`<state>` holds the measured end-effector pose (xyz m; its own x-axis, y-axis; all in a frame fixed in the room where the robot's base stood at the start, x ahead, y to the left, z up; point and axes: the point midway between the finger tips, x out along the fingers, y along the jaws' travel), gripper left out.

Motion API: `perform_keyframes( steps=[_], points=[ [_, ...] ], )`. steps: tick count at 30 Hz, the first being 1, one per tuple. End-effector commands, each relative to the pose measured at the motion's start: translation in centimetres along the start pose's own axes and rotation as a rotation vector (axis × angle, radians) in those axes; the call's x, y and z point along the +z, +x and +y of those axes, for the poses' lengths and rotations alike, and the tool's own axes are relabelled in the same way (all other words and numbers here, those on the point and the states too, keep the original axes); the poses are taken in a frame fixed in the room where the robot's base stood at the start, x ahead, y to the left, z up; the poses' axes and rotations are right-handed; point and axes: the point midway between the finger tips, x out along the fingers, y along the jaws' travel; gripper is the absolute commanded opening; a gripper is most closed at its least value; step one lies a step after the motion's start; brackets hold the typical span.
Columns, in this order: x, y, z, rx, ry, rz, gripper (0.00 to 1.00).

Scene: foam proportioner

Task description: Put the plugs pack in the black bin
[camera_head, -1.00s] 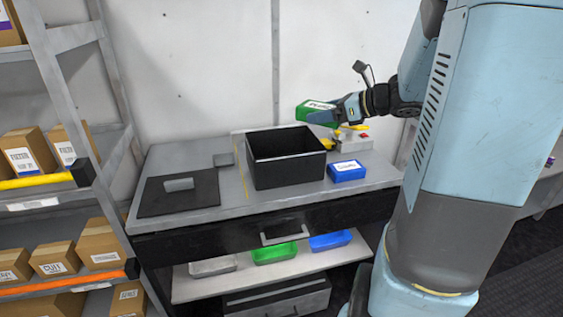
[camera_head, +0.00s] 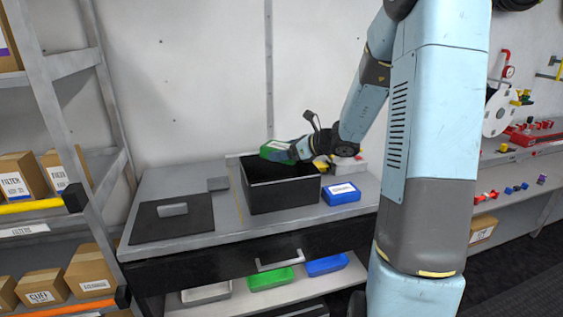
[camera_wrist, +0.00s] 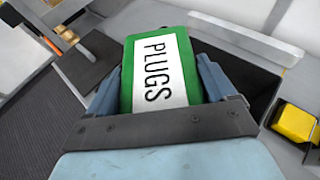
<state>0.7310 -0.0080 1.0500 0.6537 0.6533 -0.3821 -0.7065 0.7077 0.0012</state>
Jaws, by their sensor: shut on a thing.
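The plugs pack (camera_wrist: 158,75) is a green box with a white label reading PLUGS, seen close up in the wrist view. My gripper (camera_wrist: 160,88) is shut on it, with a blue-grey finger on each side. In the head view the green pack (camera_head: 275,149) is held by my gripper (camera_head: 290,150) over the back part of the black bin (camera_head: 283,196). The bin is an open box on the grey workbench. In the wrist view the bin's dark interior (camera_wrist: 248,78) shows behind and to the right of the pack.
A blue pack (camera_head: 341,194) sits just right of the bin on the workbench (camera_head: 225,232). A black mat (camera_head: 172,222) with a grey block lies to the left. A yellow item (camera_wrist: 296,122) is near the bin. Shelves with cartons (camera_head: 22,176) stand at left.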

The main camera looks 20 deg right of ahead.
Motion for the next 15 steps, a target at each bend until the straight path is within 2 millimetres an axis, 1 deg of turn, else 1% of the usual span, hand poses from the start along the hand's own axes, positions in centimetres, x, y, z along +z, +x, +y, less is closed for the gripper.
perform_keyframes(
  steps=[5, 9, 11, 15],
  points=[
    [-0.7, 1.1, -0.3, 0.001, 0.001, 0.001, 0.48],
    [-2.5, 1.7, -0.3, 0.000, 0.004, 0.002, 0.48],
    [-3.0, 1.9, -0.3, 0.000, 0.003, 0.001, 0.48],
    [-3.4, 2.0, -0.3, -0.001, 0.000, 0.001, 0.48]
  ],
)
